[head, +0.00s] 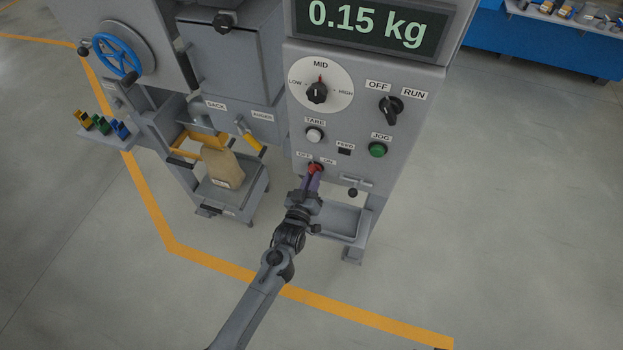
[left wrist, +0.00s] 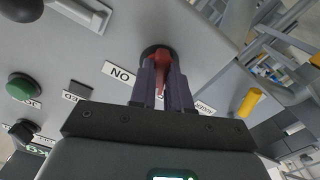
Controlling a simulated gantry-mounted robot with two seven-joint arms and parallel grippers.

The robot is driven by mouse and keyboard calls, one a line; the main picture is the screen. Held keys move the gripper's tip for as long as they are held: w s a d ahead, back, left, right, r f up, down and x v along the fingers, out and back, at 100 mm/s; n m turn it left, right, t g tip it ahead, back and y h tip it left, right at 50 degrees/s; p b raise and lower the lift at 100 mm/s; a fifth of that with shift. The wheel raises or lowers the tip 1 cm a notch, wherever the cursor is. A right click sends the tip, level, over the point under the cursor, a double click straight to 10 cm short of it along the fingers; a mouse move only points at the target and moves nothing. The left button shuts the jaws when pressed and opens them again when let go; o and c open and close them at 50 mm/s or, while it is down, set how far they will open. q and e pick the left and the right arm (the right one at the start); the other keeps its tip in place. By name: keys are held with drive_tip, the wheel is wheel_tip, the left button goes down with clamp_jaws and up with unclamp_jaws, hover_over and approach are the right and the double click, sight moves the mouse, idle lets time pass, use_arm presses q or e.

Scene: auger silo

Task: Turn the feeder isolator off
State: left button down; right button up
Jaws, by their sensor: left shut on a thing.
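The feeder isolator is a red rotary handle (head: 315,168) low on the grey control panel, between an OFF label (head: 304,155) on its left and an ON label (head: 328,161) on its right. My left gripper (head: 313,180) reaches up to it from below. In the left wrist view the two purple fingers (left wrist: 163,85) are shut on the red handle (left wrist: 162,60), one on each side of it. The fingers hide part of the handle, so its exact angle is hard to tell. My right gripper is not in view.
Above the isolator are a white TARE button (head: 314,134), a green JOG button (head: 377,150), a black OFF/RUN switch (head: 390,109) and the speed dial (head: 318,92). The display (head: 372,22) reads 0.15 kg. A sack (head: 225,168) stands at left; a small lever (head: 353,191) is close right.

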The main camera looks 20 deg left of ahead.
use_arm(q)
drive_tip(key=shift+n, duration=0.6)
drive_tip(key=c, duration=1.1)
unclamp_jaws()
drive_tip(key=shift+s, duration=0.1)
drive_tip(key=s, duration=1)
drive_tip(key=shift+s+d+p, duration=0.3)
drive_tip(key=shift+d, duration=0.1)
